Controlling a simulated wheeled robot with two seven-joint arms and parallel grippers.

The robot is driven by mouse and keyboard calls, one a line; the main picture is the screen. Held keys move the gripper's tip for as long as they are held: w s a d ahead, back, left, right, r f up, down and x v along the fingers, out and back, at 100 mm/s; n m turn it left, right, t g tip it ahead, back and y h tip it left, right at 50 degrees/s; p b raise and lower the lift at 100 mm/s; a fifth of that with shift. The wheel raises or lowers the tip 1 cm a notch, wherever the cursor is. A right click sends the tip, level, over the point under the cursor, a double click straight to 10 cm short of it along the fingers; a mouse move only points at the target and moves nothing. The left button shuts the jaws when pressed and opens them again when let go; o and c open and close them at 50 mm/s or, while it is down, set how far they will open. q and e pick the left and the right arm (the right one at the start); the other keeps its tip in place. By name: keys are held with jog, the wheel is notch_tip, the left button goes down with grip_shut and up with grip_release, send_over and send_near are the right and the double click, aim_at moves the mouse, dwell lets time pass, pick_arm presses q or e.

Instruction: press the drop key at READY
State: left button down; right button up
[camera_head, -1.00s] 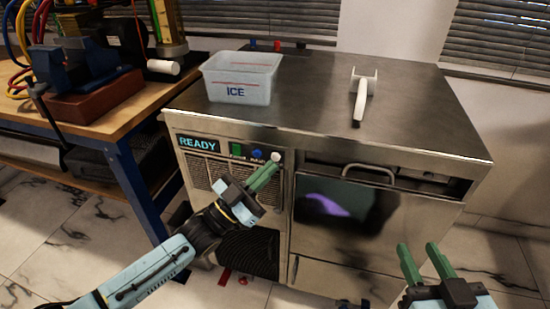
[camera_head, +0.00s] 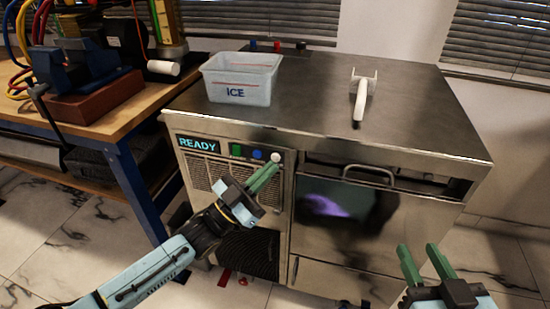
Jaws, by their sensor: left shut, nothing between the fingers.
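The machine's display (camera_head: 198,144) is lit and reads READY. To its right on the front panel are a green key (camera_head: 236,150), a blue key (camera_head: 257,154) and a pale round key (camera_head: 276,157). The small labels are too small to read, so I cannot tell which is the drop key. My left gripper (camera_head: 273,168) is shut and empty, its fingertips just below the pale key. I cannot tell whether they touch it. My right gripper (camera_head: 418,247) is open and empty, in front of the machine at lower right.
A clear bin marked ICE (camera_head: 241,92) and a white scoop (camera_head: 360,100) lie on the steel top (camera_head: 310,95). The machine door (camera_head: 345,210) with its handle is right of the panel. A wooden workbench (camera_head: 140,105) with tools stands at left.

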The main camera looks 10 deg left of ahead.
pick_arm(q)
jog(key=shift+w, duration=0.1)
dwell(0.7)
jog(key=shift+w, duration=0.35)
jog(key=shift+w+b, duration=0.3)
jog(key=shift+w, duration=0.1)
dwell(0.5)
dwell(0.4)
jog(key=shift+s+p, duration=0.65)
jog(key=shift+s, duration=0.2)
jog(key=shift+s+a+p, duration=0.1)
jog(key=shift+s+p, duration=1.4)
jog(key=shift+s, duration=1)
